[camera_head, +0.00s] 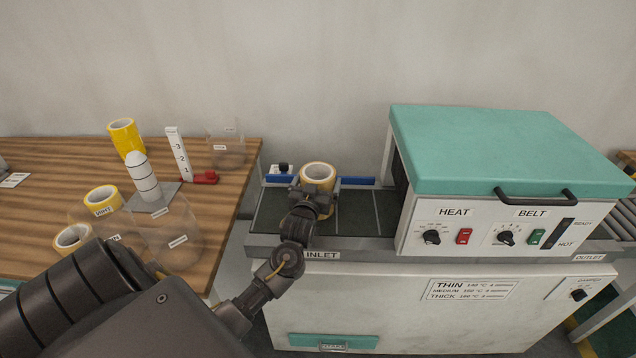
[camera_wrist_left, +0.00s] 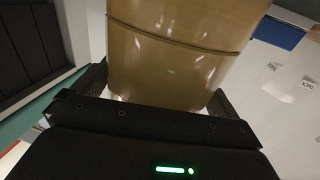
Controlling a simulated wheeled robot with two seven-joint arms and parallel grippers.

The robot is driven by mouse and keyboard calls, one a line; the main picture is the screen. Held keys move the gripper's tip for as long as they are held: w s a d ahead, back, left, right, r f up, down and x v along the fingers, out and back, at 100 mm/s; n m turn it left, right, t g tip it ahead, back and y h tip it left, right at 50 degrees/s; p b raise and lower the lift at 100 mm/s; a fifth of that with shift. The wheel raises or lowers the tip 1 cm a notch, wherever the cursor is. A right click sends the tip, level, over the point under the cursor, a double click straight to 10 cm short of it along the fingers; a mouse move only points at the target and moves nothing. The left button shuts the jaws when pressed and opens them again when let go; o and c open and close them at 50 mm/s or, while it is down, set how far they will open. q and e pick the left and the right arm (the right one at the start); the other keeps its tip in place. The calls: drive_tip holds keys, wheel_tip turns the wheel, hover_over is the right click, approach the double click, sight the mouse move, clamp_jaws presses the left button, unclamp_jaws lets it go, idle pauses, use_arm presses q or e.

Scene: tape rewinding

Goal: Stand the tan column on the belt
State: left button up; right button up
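The tan column (camera_head: 319,173), shaped like stacked tape rolls, is upright over the inlet end of the belt (camera_head: 356,212). It fills the upper middle of the left wrist view (camera_wrist_left: 180,55), with a dark seam across it. My left gripper (camera_head: 314,195) is around the column from the front, one finger on each side, and looks shut on it. The gripper hides the column's lower part in the head view, so I cannot tell if its base touches the belt. My right gripper is not in view.
The teal-topped heating machine (camera_head: 505,150) stands just right of the column. Blue pieces (camera_head: 357,181) lie along the belt's back edge.

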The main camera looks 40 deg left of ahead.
use_arm(q)
drive_tip(key=shift+r, duration=0.15)
drive_tip(key=shift+s+d, duration=0.1)
drive_tip(key=shift+s, duration=0.1)
drive_tip(key=v, duration=1.1)
drive_tip(key=shift+s+b, duration=0.25)
drive_tip(key=shift+b, duration=0.2)
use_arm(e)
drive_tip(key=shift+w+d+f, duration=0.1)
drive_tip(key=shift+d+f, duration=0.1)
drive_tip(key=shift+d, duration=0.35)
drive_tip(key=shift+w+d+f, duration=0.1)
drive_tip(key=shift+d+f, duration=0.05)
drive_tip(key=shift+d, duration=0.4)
use_arm(q)
drive_tip(key=shift+d, duration=0.15)
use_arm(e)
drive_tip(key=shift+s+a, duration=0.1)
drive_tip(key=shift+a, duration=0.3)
